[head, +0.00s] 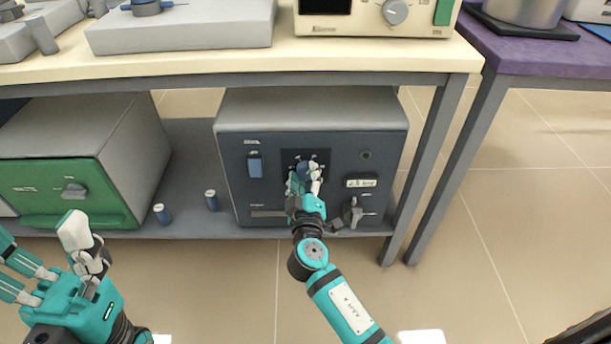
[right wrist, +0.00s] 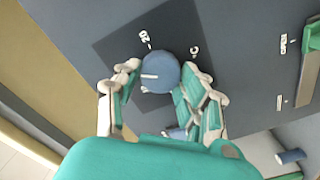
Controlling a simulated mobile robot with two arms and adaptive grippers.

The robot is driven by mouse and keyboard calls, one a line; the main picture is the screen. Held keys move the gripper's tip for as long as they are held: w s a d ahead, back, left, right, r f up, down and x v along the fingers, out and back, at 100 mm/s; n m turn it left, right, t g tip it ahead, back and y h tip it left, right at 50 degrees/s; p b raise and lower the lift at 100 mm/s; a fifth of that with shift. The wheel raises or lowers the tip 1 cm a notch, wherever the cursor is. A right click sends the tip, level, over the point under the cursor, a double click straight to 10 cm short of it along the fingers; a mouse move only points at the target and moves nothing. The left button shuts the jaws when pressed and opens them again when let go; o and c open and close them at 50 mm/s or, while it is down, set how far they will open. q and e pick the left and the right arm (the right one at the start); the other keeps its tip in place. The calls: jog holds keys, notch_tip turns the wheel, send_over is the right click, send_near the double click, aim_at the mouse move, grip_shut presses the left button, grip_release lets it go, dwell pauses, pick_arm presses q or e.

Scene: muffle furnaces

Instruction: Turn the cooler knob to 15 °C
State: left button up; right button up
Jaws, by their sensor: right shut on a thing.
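The cooler (head: 232,180) is a grey box with a dark blue front on the lower shelf. Its round blue knob (head: 304,171) sits on a dark square panel and is partly covered by my right gripper (head: 304,184). In the right wrist view the knob (right wrist: 163,68) shows a white pointer line towards picture left, with a "20" mark above left of it. The 15 °C mark cannot be made out. My right gripper (right wrist: 160,84) is shut on the knob, with fingers on both sides. My left gripper (head: 45,235) is open and empty at lower left, away from the cooler.
A green-fronted box (head: 65,190) stands left on the same shelf, with two small blue cylinders (head: 161,212) (head: 212,200) between. The table top (head: 250,62) overhangs the cooler. A table leg (head: 432,170) stands to the right. The floor in front is clear.

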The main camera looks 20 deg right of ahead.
dwell(0.5)
jog(key=o, duration=1.2)
jog(key=v, duration=1.2)
